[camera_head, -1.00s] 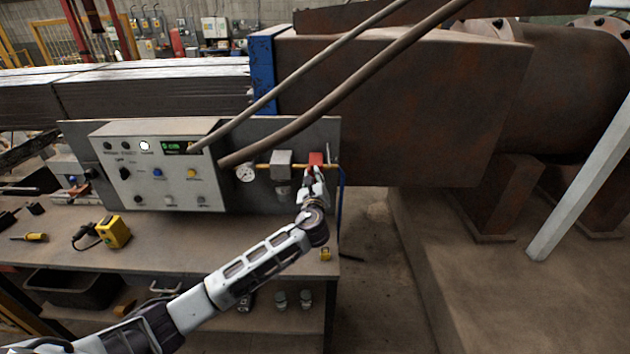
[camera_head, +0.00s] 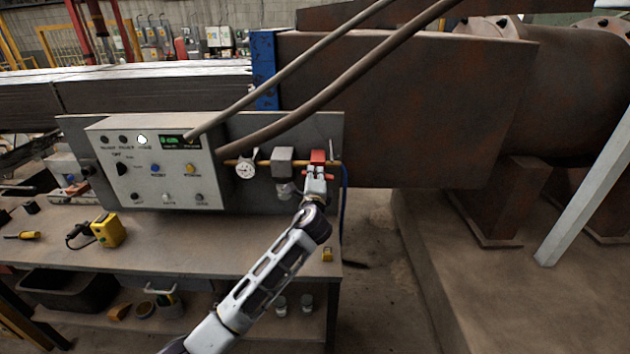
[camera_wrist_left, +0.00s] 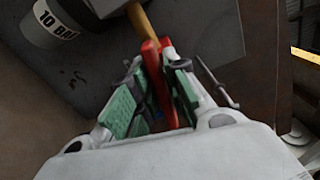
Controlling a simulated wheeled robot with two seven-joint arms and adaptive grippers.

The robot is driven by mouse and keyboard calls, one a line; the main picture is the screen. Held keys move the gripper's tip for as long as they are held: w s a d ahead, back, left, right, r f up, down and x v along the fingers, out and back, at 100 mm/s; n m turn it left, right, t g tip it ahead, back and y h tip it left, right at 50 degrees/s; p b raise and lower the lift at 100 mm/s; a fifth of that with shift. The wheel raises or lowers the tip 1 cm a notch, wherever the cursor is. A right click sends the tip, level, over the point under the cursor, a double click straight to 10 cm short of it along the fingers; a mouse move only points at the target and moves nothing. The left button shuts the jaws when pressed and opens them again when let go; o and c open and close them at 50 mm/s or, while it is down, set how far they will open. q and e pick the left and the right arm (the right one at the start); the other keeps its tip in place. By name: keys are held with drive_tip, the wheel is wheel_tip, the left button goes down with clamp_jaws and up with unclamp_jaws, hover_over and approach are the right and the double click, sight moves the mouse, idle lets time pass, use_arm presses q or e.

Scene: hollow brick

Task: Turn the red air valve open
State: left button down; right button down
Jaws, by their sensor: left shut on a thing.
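The red air valve (camera_head: 318,157) sits at the right end of a brass pipe on the grey back panel, right of the pressure gauge (camera_head: 245,164). My left gripper (camera_head: 316,176) is at the valve, coming from below. In the left wrist view the gripper's green-padded fingers (camera_wrist_left: 155,100) are shut on the red valve handle (camera_wrist_left: 153,62), which lies between them and points along the fingers. The fingers hide part of the handle. My right gripper is not in view.
The control box (camera_head: 155,165) with knobs and buttons is left of the valve. A grey regulator block (camera_head: 282,155) is just left of it. A blue hose (camera_head: 344,190) hangs on the right. A yellow tool (camera_head: 108,230) lies on the bench (camera_head: 200,250). Thick hoses cross above.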

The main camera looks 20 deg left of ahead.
use_arm(q)
drive_tip(key=shift+f+n+b, duration=0.25)
drive_tip(key=shift+n+b, duration=0.1)
drive_tip(key=shift+n, duration=0.75)
drive_tip(key=c, duration=1.5)
unclamp_jaws()
drive_tip(key=shift+r, duration=0.1)
drive_tip(key=shift+v, duration=6.05)
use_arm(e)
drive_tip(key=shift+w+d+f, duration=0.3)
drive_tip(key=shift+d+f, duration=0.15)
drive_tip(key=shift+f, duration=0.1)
